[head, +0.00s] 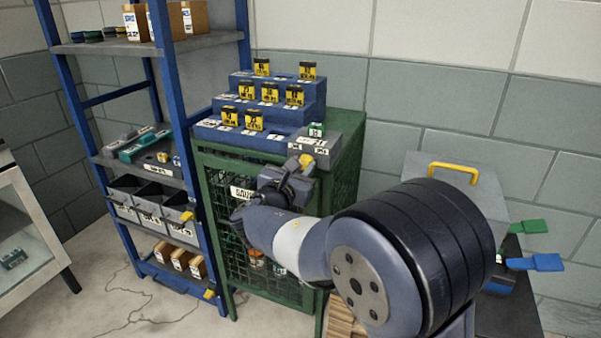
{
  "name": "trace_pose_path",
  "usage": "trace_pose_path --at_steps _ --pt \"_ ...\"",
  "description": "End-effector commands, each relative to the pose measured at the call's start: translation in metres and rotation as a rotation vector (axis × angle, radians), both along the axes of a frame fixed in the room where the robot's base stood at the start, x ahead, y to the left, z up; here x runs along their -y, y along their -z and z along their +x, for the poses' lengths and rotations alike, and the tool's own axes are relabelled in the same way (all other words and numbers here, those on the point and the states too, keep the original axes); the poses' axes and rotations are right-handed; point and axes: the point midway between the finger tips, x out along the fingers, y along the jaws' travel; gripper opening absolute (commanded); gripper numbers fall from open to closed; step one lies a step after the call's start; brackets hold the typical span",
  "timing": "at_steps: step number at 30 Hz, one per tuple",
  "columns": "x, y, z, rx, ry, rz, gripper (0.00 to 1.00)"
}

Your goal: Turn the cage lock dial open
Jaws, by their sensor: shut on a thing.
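The green mesh cage (345,185) stands against the wall in the middle of the head view, with a white label plate (241,193) on its front. My arm reaches across from the lower right to the upper part of the cage front. My gripper (301,173) is at the cage front, mostly hidden by my own wrist. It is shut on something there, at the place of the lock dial. The dial itself is hidden, so its turn angle cannot be told. The cage front looks closed. Some items show dimly through the mesh.
A blue stepped rack (262,118) with several yellow-black blocks and a grey box (318,140) sit on the cage. A blue shelf unit (180,110) stands left. Right is a grey case (440,175) with a yellow handle, near green (529,226) and blue (535,262) paddles.

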Motion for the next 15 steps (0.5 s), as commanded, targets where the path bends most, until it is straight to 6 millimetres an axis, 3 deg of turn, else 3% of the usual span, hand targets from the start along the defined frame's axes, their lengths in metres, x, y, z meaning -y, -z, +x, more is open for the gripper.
trace_pose_path --at_steps 15 --pt "0.0016 0.0065 -0.0005 0.161 0.000 0.439 0.00"
